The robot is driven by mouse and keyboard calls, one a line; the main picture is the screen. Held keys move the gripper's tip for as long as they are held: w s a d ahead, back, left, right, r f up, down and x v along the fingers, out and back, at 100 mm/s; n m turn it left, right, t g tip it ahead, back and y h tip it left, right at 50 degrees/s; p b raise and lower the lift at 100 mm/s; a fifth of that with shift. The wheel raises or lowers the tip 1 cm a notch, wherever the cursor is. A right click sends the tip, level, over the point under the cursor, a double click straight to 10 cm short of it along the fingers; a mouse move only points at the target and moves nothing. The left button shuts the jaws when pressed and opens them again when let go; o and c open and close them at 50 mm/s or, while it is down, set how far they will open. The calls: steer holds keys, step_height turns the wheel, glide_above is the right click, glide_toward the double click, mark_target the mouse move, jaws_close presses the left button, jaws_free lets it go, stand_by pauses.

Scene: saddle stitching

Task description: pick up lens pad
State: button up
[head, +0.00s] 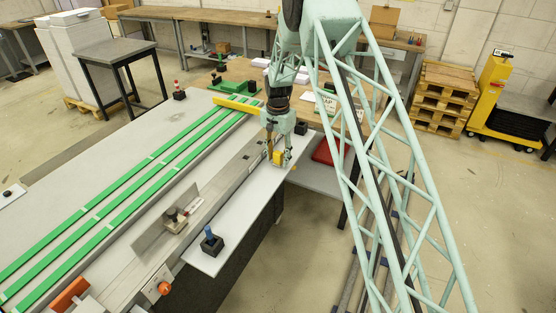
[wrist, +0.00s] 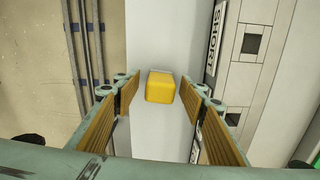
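A small yellow block with rounded edges, which looks to be the lens pad (wrist: 160,86), lies on a pale grey shelf (wrist: 152,38). In the head view the yellow block (head: 278,158) shows low by my gripper, at the shelf's far end. My gripper (wrist: 160,95) is open above it, with brown ribbed finger pads to its left and right. Gaps show between the block and both fingers in the wrist view. In the head view my gripper (head: 279,155) points down and partly hides the block's surroundings.
Beside the shelf runs a metal rail with a sign reading SHORT (wrist: 215,38). A black holder with a blue peg (head: 211,242) stands on the near shelf, and a small clamp-like device (head: 176,220) lies left of it. Green strips (head: 130,200) cover the table. A red tray (head: 326,152) is at right.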

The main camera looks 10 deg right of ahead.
mark_target(278, 152)
steer(key=shift+c, duration=0.2)
steer(key=c, duration=0.9)
steer(key=shift+r, duration=0.2)
steer(key=shift+r, duration=1.65)
steer(key=s+a, duration=0.1)
steer(key=s, duration=0.4)
steer(key=s+a+r, duration=0.1)
steer(key=s, duration=0.4)
steer(key=s+a+b, duration=0.1)
steer(key=s, duration=0.4)
steer(key=shift+s+r, duration=0.2)
steer(key=shift+s, duration=0.15)
